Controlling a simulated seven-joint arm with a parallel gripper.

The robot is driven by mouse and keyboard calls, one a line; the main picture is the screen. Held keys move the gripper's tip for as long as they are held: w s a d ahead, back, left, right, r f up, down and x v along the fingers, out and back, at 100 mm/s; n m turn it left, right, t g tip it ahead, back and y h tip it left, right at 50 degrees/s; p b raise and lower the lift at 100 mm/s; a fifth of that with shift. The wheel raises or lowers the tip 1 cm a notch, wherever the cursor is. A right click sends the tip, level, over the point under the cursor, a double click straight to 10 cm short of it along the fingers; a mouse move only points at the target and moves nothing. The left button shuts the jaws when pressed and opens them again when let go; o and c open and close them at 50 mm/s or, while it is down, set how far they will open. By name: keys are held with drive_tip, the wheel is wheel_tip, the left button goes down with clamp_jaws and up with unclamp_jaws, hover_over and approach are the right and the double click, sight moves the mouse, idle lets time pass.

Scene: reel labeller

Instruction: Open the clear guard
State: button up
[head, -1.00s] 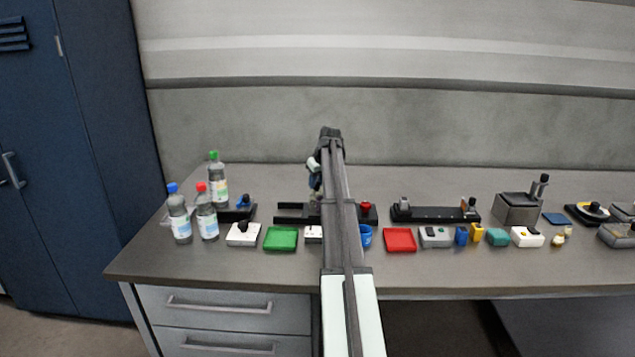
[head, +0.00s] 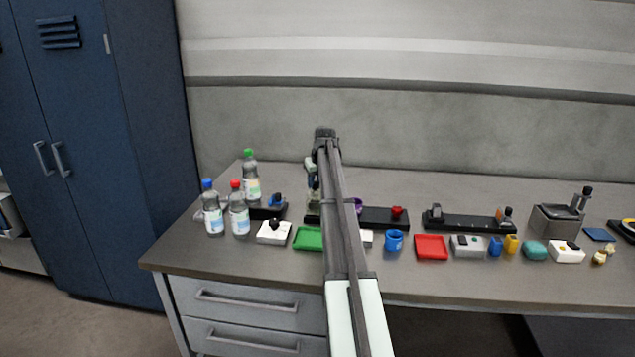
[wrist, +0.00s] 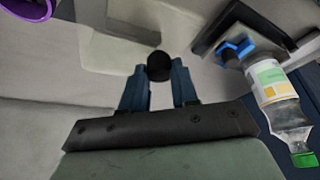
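My gripper (wrist: 160,80) points at the bench, with its two blue-grey fingers apart on either side of a round black knob (wrist: 160,66). The knob sits at the fingertips; I cannot tell whether the fingers press on it. A pale, see-through-looking panel (wrist: 115,52) lies around the knob and may be the clear guard; its edges are faint. In the head view my gripper (head: 312,190) is low over the left end of a long black base (head: 378,215) with a red knob, and my arm hides much of this. A purple ring (head: 358,205) shows beside my arm.
A blue clamp (wrist: 237,50) on a black base and a green-capped bottle (wrist: 272,85) are close on the right in the wrist view. Two more bottles (head: 238,213) stand at the bench's left. Trays, small blocks and other fixtures line the bench to the right.

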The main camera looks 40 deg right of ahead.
drive_tip(key=o, duration=0.5)
drive_tip(key=shift+w+a, duration=0.15)
drive_tip(key=shift+w, duration=0.05)
drive_tip(key=v, duration=1.4)
